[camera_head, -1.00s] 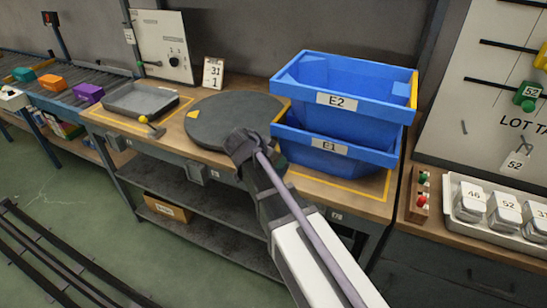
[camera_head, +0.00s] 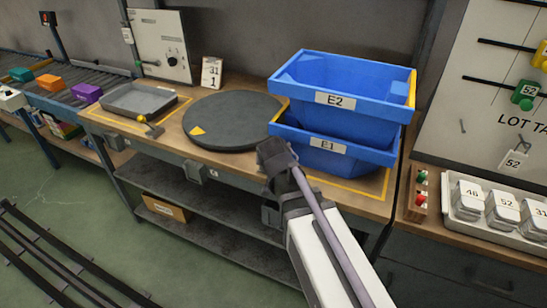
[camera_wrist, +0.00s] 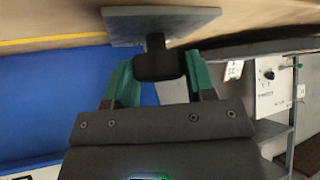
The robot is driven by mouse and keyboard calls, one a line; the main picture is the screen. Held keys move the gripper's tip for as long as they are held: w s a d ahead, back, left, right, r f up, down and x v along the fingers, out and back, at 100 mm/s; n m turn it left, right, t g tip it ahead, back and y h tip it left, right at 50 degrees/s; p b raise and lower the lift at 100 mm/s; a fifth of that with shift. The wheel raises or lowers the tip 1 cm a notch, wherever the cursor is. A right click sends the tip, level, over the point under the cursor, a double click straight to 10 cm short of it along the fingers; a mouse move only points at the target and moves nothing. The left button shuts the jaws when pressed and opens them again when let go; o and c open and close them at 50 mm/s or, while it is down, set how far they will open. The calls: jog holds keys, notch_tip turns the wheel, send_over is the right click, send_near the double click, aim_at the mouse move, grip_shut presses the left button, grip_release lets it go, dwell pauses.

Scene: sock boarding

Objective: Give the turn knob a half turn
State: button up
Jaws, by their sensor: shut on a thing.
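The dark turn knob (camera_wrist: 152,62) shows at the top middle of the wrist view, on a short stem below a flat grey plate (camera_wrist: 180,22). My gripper (camera_wrist: 158,70) is shut on it, with one teal finger on each side. In the head view my gripper (camera_head: 275,155) is at the bench's front edge, by the right side of the round dark turntable (camera_head: 245,112), and it hides the knob there. The turntable's yellow triangle mark (camera_head: 197,131) is at its front left.
Stacked blue bins E2 (camera_head: 375,92) and E1 (camera_head: 360,150) stand close to the right of my gripper. A grey tray (camera_head: 140,98) and a small tool with a yellow ball (camera_head: 142,119) lie left of the turntable. A dial panel (camera_head: 160,45) stands at the back left.

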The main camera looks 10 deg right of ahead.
dwell(0.4)
jog(key=o, duration=0.9)
jog(key=shift+o, duration=0.2)
